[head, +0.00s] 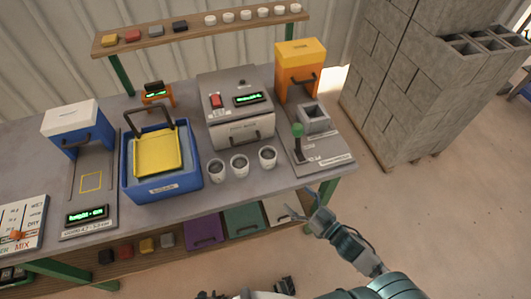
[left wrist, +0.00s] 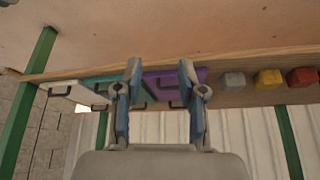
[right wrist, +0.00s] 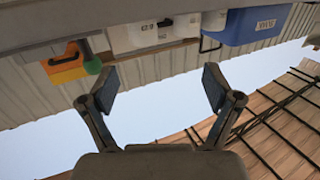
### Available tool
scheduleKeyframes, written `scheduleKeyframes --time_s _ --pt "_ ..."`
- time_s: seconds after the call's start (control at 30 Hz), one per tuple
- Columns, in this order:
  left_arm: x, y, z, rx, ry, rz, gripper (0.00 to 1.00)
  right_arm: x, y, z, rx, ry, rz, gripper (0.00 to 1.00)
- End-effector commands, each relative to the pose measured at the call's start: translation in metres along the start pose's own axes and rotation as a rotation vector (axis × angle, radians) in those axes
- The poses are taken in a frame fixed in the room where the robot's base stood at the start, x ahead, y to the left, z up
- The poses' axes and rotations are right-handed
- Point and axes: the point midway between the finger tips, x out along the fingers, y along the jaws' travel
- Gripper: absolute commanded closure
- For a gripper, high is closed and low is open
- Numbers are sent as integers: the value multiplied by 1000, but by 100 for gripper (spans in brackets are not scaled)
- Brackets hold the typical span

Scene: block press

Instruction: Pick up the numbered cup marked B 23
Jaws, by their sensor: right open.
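Three small white cups with dark contents stand in a row on the grey table: a left cup (head: 216,170), a middle cup (head: 239,165) and a right cup (head: 268,157). Their markings are too small to read, so I cannot tell which is B 23. My right gripper (head: 301,202) is open and empty, beyond the table's front edge and below the right cup. Its spread fingers show in the right wrist view (right wrist: 162,76). My left gripper (left wrist: 159,72) has its fingers apart and empty, with the under-table shelf beyond them.
A blue tub (head: 188,183) with a yellow tray stands left of the cups. A grey machine (head: 238,100) is behind them, and a lever station (head: 315,150) is to their right. More white cups (head: 246,15) line the upper shelf. Concrete blocks (head: 410,90) stand right.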

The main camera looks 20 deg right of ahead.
Motion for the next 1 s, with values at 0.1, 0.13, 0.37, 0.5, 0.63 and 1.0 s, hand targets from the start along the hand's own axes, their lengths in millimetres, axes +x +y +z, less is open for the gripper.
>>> scheduleKeyframes --time_s 0.1,0.13,0.37,0.5,0.63,1.0 --pt "-15 -7 68 -6 -227 -8 60 -5 18 -16 -11 -78 22 11" --pt "-17 -8 80 -8 -264 -9 60 -6 21 -16 -10 -90 27 11" --pt "-18 -9 105 -11 -342 -9 60 15 28 -10 -8 -113 39 11" --pt "-18 -9 102 -11 -339 -9 60 41 30 -7 -9 -111 39 11" --pt "-19 -9 100 -11 -337 -10 60 66 31 -4 -9 -111 38 11" --pt "-19 -9 96 -10 -333 -10 60 114 33 2 -7 -113 38 11"
